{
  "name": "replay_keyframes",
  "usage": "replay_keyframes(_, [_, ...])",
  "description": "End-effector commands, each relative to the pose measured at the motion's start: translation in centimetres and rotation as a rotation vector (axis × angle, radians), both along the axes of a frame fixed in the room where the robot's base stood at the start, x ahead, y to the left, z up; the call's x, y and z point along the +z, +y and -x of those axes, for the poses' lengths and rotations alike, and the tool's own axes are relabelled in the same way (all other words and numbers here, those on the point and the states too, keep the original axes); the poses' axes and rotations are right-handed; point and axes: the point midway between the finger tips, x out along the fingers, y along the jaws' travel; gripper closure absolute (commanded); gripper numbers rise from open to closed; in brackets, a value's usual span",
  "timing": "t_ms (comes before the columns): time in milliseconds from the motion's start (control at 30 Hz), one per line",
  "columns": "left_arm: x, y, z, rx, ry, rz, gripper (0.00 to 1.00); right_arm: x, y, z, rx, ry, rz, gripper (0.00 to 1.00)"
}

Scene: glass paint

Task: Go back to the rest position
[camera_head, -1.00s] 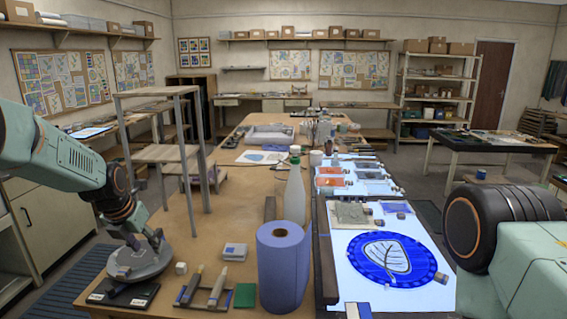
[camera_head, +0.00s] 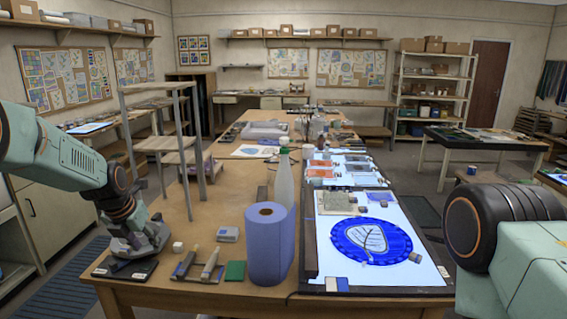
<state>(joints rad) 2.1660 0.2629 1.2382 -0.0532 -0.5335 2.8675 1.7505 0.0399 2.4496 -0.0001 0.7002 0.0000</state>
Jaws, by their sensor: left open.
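My left arm comes in from the left, with its gripper (camera_head: 138,250) pointing down over the table's front left corner. The gripper is open, just above and behind a small black pad (camera_head: 125,270). I see nothing held between its fingers, though they are partly hard to make out. My right arm shows only as a dark-banded joint and pale green link at the right edge; its gripper is out of view. The wooden table (camera_head: 190,297) stands in front of me.
A blue paper roll (camera_head: 268,245) and a clear bottle (camera_head: 284,185) stand mid-table. A lit panel (camera_head: 330,253) with a round blue leaf piece (camera_head: 371,242) lies to the right. Brush-like tools (camera_head: 200,265), a green square (camera_head: 235,270) and a wooden rack (camera_head: 158,142) are near the left gripper.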

Motion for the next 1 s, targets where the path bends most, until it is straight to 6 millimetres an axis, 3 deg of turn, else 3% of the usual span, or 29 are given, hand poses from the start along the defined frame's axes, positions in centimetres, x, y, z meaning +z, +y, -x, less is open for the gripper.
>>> replay_keyframes(367, [0.5,0.3,-1.5,-0.240,-0.063,-0.120,0.57,0.0,0.0,0.1,0.000,0.001,0.000,0.60])
replay_keyframes(633, [-0.2,0.0,-1.8,-0.542,-0.132,-0.290,0.57,0.0,0.0,0.0,0.000,0.001,0.000,0.60])
replay_keyframes(800, [-2.1,-0.9,-0.9,-0.830,-0.167,-0.453,0.57,-0.1,0.0,0.0,0.000,0.001,0.000,0.60])
replay_keyframes(1000, [-6.8,-2.5,1.9,-1.184,-0.170,-0.642,0.57,-1.3,0.0,0.1,0.000,0.001,0.000,0.60])
